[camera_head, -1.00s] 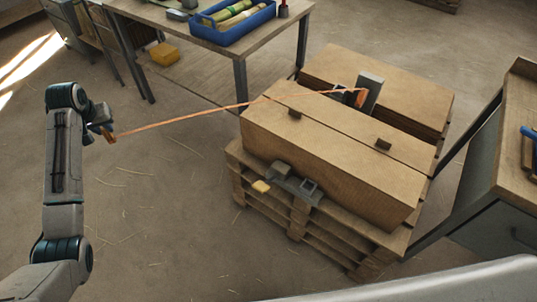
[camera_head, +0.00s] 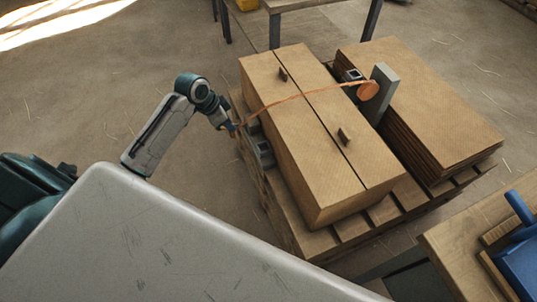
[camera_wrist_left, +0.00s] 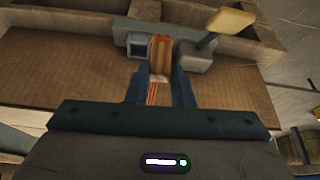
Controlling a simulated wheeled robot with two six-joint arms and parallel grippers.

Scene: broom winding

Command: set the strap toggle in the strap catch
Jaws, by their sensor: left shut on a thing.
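My left gripper (camera_head: 233,130) is at the left side of the boxes on the pallet. In the left wrist view my left gripper (camera_wrist_left: 160,85) is shut on the orange strap toggle (camera_wrist_left: 160,52). The grey strap catch (camera_head: 262,152) is on the near side of the load, close to the gripper. In the wrist view the catch (camera_wrist_left: 138,46) has a square opening left of the toggle and a lever with a yellow handle (camera_wrist_left: 231,21) to its right. I cannot tell whether toggle and catch touch. The orange strap (camera_head: 305,94) runs over the boxes. My right gripper is not in view.
The strap leads to an orange reel (camera_head: 367,91) on a grey post (camera_head: 382,92). Long cardboard boxes (camera_head: 325,150) with small dark blocks on top sit on a wooden pallet (camera_head: 290,228). A bench (camera_head: 455,245) with a blue tool stands at lower right. Floor at left is clear.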

